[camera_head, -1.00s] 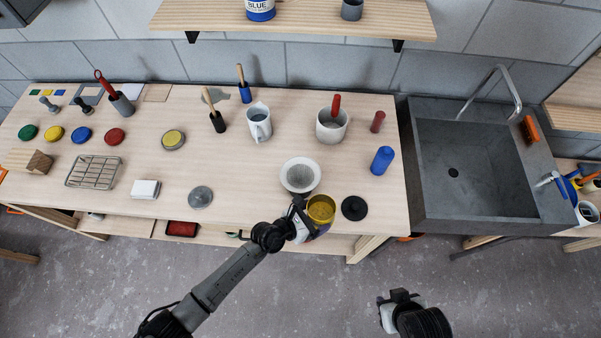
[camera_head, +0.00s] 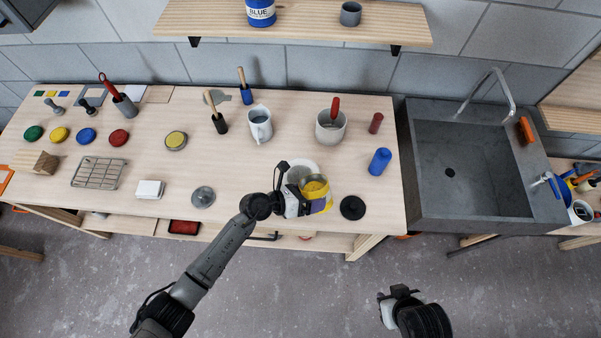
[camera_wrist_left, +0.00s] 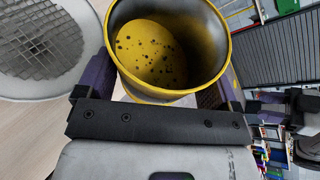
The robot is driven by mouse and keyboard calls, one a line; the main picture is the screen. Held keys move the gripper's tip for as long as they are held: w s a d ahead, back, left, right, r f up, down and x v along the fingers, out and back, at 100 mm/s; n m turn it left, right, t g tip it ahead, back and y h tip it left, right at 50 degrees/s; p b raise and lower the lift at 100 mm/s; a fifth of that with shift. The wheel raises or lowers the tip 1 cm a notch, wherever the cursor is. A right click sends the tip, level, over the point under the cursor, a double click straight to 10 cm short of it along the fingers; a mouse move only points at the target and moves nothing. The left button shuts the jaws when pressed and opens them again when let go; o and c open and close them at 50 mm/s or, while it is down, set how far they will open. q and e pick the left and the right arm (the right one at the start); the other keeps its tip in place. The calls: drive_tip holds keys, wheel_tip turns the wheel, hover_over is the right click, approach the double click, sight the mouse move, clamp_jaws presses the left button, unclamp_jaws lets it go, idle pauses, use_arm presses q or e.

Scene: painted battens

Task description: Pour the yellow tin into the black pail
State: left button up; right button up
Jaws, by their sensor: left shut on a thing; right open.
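The yellow tin (camera_head: 327,203) is held in my left gripper (camera_head: 307,198), which is shut on it. In the left wrist view the open tin (camera_wrist_left: 168,95) has yellow paint with dark specks inside, and the jaws (camera_wrist_left: 160,100) clasp it from both sides. The tin is at the right front of a pale round vessel with a mesh strainer (camera_head: 298,168), partly covering it; the mesh also shows in the left wrist view (camera_wrist_left: 40,40). I cannot make out a black pail; what is under the mesh is hidden. My right gripper (camera_head: 400,294) is open and empty over the floor.
A black disc (camera_head: 352,207) lies right of the tin. A grey lid (camera_head: 202,197) lies left. The sink (camera_head: 475,165) is at the right.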

use_arm(q)
drive_tip(key=shift+r, duration=0.2)
drive_tip(key=shift+w+a+r, duration=0.1)
drive_tip(key=shift+w+r, duration=0.2)
drive_tip(key=shift+r, duration=0.1)
drive_tip(key=shift+r+n+p, duration=0.15)
drive_tip(key=shift+n+p, duration=0.15)
drive_tip(key=shift+w+a+f+n+g+h+b, duration=0.15)
drive_tip(key=shift+w+f+n+g+h+b, duration=0.1)
drive_tip(key=shift+n+g+h+b, duration=0.2)
drive_tip(key=shift+w+f+n, duration=0.1)
drive_tip(key=shift+f+n, duration=0.05)
drive_tip(key=shift+n, duration=0.3)
idle(0.4)
drive_tip(key=shift+f+n+g+h+b, duration=0.2)
drive_tip(key=shift+n+g+h+b, duration=0.1)
drive_tip(key=shift+g+h+b, duration=0.05)
idle(0.6)
drive_tip(key=shift+a+r, duration=0.1)
drive_tip(key=shift+r, duration=0.05)
idle(0.5)
drive_tip(key=shift+w+r+n, duration=0.1)
drive_tip(key=shift+r+n, duration=0.05)
drive_tip(key=shift+n, duration=0.25)
idle(0.4)
drive_tip(key=shift+r+p, duration=0.15)
drive_tip(key=shift+p, duration=0.2)
idle(0.4)
